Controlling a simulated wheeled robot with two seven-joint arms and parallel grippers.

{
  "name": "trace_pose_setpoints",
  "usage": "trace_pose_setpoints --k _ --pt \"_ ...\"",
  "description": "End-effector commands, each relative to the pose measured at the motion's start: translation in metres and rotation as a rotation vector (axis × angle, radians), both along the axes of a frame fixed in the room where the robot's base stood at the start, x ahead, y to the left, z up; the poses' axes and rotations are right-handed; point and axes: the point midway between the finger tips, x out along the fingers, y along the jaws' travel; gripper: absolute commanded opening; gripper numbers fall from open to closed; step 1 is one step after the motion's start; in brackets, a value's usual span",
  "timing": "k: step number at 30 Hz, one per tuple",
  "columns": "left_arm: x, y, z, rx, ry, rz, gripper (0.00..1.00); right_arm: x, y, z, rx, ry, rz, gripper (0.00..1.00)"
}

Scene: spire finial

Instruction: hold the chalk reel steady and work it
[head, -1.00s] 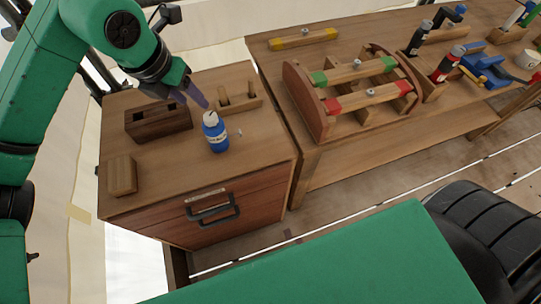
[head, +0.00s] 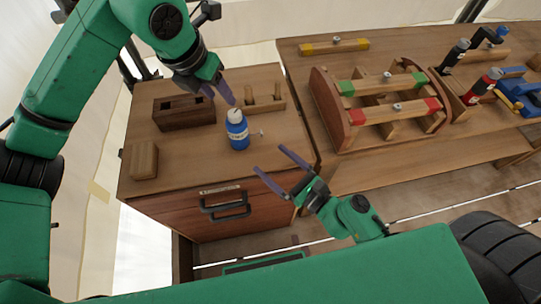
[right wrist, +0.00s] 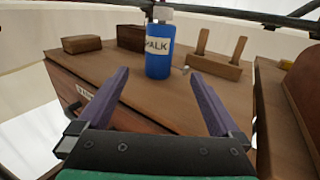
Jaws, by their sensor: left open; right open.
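The chalk reel is a blue bottle-shaped body with a white label and pale top (head: 237,131), standing upright on the small wooden cabinet (head: 165,176). It also shows ahead in the right wrist view (right wrist: 159,50), with "CHALK" partly readable. A small pale piece sticks out at its right side. My left gripper (head: 222,95) is open just above and behind the reel's top; whether it touches is unclear. My right gripper (head: 270,162) is open and empty, in front of and to the right of the reel, near the cabinet's front right edge. Its purple fingers (right wrist: 160,95) spread on either side of the reel's line, apart from it.
A dark slotted block (head: 184,112), a peg rack (head: 262,106) and a small wooden block (head: 144,160) sit on the cabinet. A drawer handle (head: 225,206) juts from its front. The bench at right holds a wooden frame with clamped bars (head: 345,140) and several tools.

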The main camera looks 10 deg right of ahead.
Motion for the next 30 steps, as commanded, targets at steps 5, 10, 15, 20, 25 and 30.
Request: trace_pose_setpoints --k 5,10,15,20,25,30 --pt "0.000 0.000 0.000 0.000 0.000 0.000 0.50 0.022 0.014 0.001 -0.002 -0.004 0.004 1.00" --pt "0.000 0.000 0.000 0.000 0.000 0.000 0.50 0.054 0.037 0.002 -0.003 -0.009 0.010 1.00" --pt "0.000 0.000 0.000 0.000 0.000 0.000 0.50 0.075 0.048 0.000 -0.010 -0.005 0.005 1.00" --pt "0.000 0.000 0.000 0.000 0.000 0.000 0.50 0.099 0.064 0.000 -0.005 -0.001 0.001 1.00" --pt "0.000 0.000 0.000 0.000 0.000 0.000 0.50 0.117 0.078 -0.001 -0.002 0.002 0.001 1.00" --pt "0.000 0.000 0.000 0.000 0.000 0.000 0.50 0.119 0.080 -0.001 -0.002 0.003 0.000 1.00"
